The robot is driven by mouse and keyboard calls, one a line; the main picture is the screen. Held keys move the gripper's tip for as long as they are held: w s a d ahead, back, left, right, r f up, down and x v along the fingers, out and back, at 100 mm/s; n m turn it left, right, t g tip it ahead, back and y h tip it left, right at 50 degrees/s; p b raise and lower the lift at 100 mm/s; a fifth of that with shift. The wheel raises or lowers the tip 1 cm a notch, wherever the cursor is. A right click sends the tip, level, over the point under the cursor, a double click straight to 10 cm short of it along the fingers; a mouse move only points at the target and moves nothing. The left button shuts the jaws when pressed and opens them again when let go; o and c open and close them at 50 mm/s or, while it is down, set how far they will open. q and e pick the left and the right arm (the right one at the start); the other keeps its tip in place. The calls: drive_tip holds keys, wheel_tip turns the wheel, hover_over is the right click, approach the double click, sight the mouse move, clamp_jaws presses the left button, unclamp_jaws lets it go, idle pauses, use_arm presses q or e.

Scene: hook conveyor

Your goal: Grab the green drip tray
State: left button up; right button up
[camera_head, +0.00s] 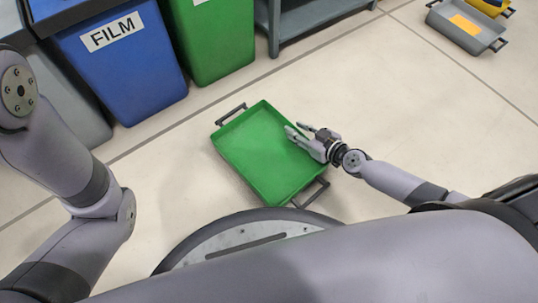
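The green drip tray (258,147) is in the middle of the head view, just beyond my base. It is shallow and looks empty, with a dark handle at its far left end and another at its near right end. My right gripper (295,130) is over the tray's right side, fingers pointing left and apart with nothing seen between them. I cannot tell whether it touches the tray's rim. My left arm shows at the left edge, but its gripper is out of view.
A blue bin (124,70) marked FILM and a green bin (212,35) stand at the upper left, beside a grey shelf unit (310,20). A grey tray (462,30) with an orange patch is at the upper right. The floor right of the green tray is clear.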

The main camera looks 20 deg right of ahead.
drive_tip(key=shift+c, duration=0.5)
clamp_jaws()
idle(0.3)
drive_tip(key=shift+r, duration=0.1)
